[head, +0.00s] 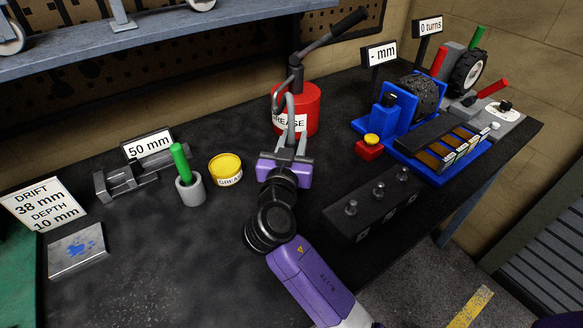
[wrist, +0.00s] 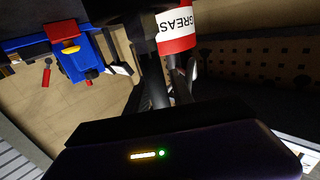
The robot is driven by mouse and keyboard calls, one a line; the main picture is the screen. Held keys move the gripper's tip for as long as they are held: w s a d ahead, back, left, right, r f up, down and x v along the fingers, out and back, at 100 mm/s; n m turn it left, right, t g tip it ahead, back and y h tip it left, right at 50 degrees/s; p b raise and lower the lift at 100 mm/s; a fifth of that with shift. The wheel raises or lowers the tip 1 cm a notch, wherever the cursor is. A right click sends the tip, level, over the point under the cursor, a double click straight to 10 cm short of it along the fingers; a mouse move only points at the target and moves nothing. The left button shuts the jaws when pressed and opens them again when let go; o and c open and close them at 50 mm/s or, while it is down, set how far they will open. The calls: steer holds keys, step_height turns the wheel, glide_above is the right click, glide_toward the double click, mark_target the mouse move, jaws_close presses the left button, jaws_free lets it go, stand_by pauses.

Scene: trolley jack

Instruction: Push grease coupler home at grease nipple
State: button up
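The red grease can (head: 298,108) of the pump stands at the back middle of the bench, with a grey hose or tube curving down its front. Its label also shows in the wrist view (wrist: 178,24). My gripper (head: 290,136) is in front of the can, at the tube's lower end. Its fingertips overlap the tube, so whether they are closed on it or on a coupler is unclear. I cannot pick out the grease coupler. Several small metal studs (head: 379,188), possibly nipples, stand on a dark block (head: 365,214) to the right of my gripper.
A yellow-topped grease tin (head: 226,167) and a grey cup (head: 190,190) holding a green-handled tool stand left of my gripper. A blue fixture with a wheel (head: 417,92) is at the right, with a red-based yellow button (head: 370,146) near it.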

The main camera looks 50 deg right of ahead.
jaws_close()
stand_by(1.1)
